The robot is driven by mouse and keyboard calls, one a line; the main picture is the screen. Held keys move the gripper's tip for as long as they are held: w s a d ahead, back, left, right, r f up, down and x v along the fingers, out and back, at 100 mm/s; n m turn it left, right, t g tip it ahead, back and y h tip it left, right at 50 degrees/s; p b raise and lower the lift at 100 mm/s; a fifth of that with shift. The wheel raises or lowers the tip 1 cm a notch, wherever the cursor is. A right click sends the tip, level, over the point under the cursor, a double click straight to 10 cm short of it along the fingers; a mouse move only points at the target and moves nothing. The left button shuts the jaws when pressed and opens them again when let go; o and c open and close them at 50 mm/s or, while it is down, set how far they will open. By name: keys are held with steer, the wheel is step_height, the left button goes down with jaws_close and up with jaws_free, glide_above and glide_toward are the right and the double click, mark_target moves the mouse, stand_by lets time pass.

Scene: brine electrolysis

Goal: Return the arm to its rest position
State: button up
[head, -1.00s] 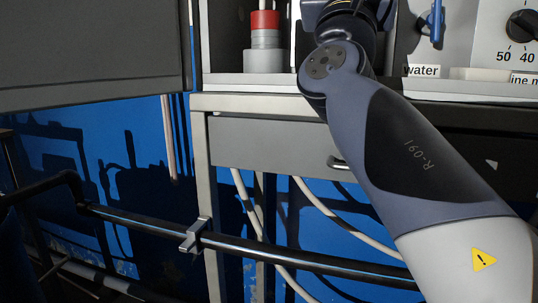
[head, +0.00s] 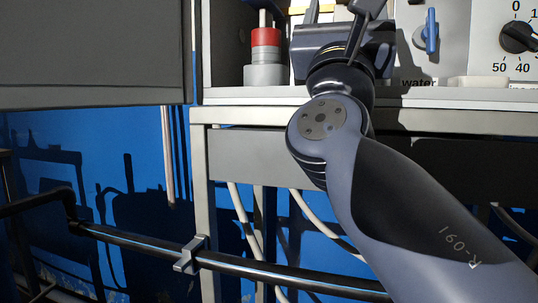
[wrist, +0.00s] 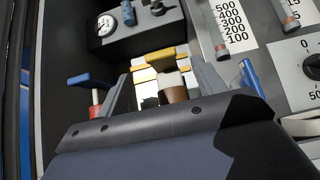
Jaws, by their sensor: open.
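My gripper (head: 341,10) is at the top middle of the head view, in front of the panel. Its two dark fingers stand apart and point up towards the panel. In the wrist view my gripper (wrist: 163,82) is open, with one finger on each side of a yellow-handled valve (wrist: 160,58) and a brown cylindrical part (wrist: 172,94). No object is clamped between the fingers; whether they touch the valve cannot be told. My arm (head: 400,190) runs from the lower right up to the gripper, bent at a round joint.
A red and grey cylindrical fitting (head: 265,45) stands left of the gripper. A blue handle (head: 431,30) and a black dial (head: 520,36) are to the right. Below are a shelf edge (head: 240,97), a drawer (head: 250,150) and a dark rail (head: 290,275). A gauge (wrist: 104,25) shows above.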

steer(key=p+x, duration=0.4)
steer(key=x, duration=0.3)
steer(key=shift+r, duration=0.2)
step_height(320, 180, up, 2)
steer(key=g+p, duration=0.1)
steer(key=p, duration=0.4)
steer(key=shift+r+y, duration=0.1)
steer(key=shift+y, duration=0.2)
steer(key=r+p, duration=0.2)
steer(key=p, duration=0.1)
steer(key=shift+w+d, duration=0.15)
steer(key=shift+w, duration=0.15)
steer(key=p+x, duration=0.2)
steer(key=p, duration=0.1)
steer(key=shift+s+r, duration=0.1)
steer(key=shift+r, duration=0.15)
